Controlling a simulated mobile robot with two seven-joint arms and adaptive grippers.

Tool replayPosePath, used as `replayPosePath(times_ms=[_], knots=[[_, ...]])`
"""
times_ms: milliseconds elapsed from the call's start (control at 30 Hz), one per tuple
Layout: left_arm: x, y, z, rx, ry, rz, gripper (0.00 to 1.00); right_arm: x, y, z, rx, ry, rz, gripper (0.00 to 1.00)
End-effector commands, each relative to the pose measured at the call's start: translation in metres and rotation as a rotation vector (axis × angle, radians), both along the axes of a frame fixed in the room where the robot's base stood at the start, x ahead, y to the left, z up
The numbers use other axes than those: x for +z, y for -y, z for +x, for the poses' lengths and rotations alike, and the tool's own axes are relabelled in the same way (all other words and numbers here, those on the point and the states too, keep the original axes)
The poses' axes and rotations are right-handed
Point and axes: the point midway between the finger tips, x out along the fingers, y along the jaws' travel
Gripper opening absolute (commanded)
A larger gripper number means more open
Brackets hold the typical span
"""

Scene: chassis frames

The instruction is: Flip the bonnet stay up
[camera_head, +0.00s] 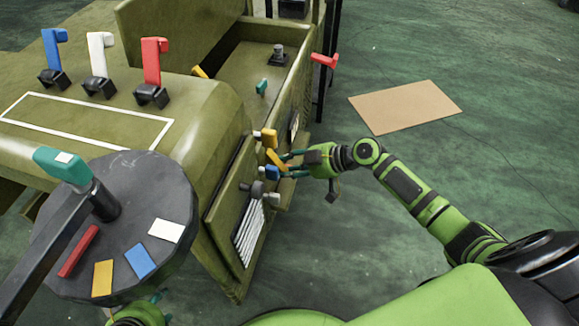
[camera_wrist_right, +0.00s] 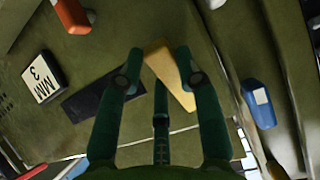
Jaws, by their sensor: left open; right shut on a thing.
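A yellow lever (camera_head: 276,158) slants out from the side of the olive chassis frame (camera_head: 225,205). It also shows in the right wrist view (camera_wrist_right: 172,76), tilted between the fingertips. No label marks it as the bonnet stay, so I cannot tell for sure that it is. My right gripper (camera_head: 285,164) reaches in from the right and is shut on this lever. Its dark green fingers show in the right wrist view (camera_wrist_right: 160,70). My left gripper (camera_head: 134,308) is at the bottom edge, open, mostly hidden below the round dark disc.
A yellow block (camera_head: 268,138), a blue block (camera_head: 271,173) and a grey knob (camera_head: 257,189) sit close around the right gripper. A red lever (camera_head: 325,61) sticks out further back. The dark disc (camera_head: 150,205) carries coloured plates. Floor to the right is clear except a cardboard sheet (camera_head: 405,107).

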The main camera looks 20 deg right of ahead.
Motion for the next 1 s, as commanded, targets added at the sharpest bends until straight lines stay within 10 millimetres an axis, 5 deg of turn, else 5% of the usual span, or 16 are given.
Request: replayPosePath(times_ms=[400,433,500,1000], knots=[[0.001,0.001,0.003,-0.002,0.015,-0.002,0.46,0.001,-0.003,0.001,-0.001,0.004,0.011,0.0],[0.001,0.001,0.003,-0.002,0.015,-0.002,0.46,0.001,-0.003,0.001,-0.002,0.005,0.01,0.43],[0.001,0.001,0.003,-0.002,0.015,-0.002,0.46,0.001,-0.003,0.001,-0.001,0.005,0.009,0.59],[0.001,0.001,0.003,-0.001,0.014,-0.001,0.46,0.009,0.013,-0.01,-0.002,0.001,0.001,0.59]])
